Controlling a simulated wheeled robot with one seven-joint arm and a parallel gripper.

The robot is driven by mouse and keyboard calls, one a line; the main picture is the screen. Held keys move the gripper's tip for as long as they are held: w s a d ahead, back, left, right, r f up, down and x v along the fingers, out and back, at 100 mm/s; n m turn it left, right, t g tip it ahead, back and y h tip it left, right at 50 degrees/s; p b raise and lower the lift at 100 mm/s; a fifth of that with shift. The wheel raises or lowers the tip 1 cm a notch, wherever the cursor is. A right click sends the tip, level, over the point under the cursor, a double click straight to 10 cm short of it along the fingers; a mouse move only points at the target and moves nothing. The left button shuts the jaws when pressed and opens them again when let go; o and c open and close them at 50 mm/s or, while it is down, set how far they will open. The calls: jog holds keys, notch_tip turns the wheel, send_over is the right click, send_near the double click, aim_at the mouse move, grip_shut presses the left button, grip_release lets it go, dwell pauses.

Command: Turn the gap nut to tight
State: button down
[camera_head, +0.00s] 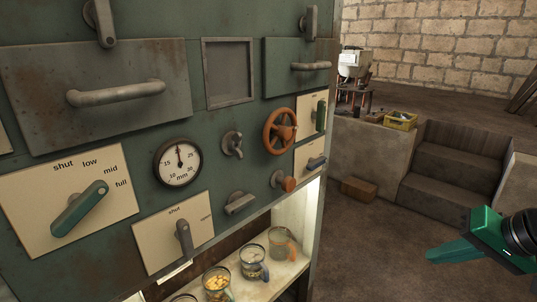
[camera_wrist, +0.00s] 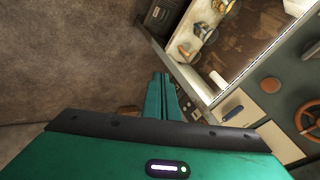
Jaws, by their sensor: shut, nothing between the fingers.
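No part on the green panel (camera_head: 225,100) has a readable label naming it the gap nut. A small grey metal wing-shaped fitting (camera_head: 232,144) sits right of a round gauge marked mm (camera_head: 178,162); I cannot tell if it is the nut. The gauge needle points nearly straight up. My gripper (camera_head: 432,256) is at the lower right, well away from the panel and over the floor. In the wrist view its green fingers (camera_wrist: 161,92) are together and empty.
An orange handwheel (camera_head: 281,131), an orange-ended knob (camera_head: 284,181) and several levers stick out from the panel. A green lever (camera_head: 80,208) is on the left plate. Glass mugs (camera_head: 217,283) stand on a lit shelf below.

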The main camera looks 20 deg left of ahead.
jog(key=a+r+y, duration=0.3)
jog(key=a, duration=0.5)
jog(key=a+r+y, duration=0.2)
jog(key=a, duration=0.6)
jog(key=g+y, duration=0.2)
jog(key=y, duration=0.5)
send_near(237, 145)
jog(key=w+d+f, duration=0.1)
jog(key=d+f, duration=0.1)
jog(key=d, duration=0.1)
jog(key=shift+m, duration=0.3)
jog(key=a, duration=0.3)
jog(key=w+a, duration=0.1)
jog(key=a, duration=0.2)
jog(key=w+a, duration=0.1)
jog(key=a, duration=0.2)
jog(key=shift+s+a+f, duration=0.1)
jog(key=shift+s+a, duration=0.05)
jog(key=shift+s, duration=0.05)
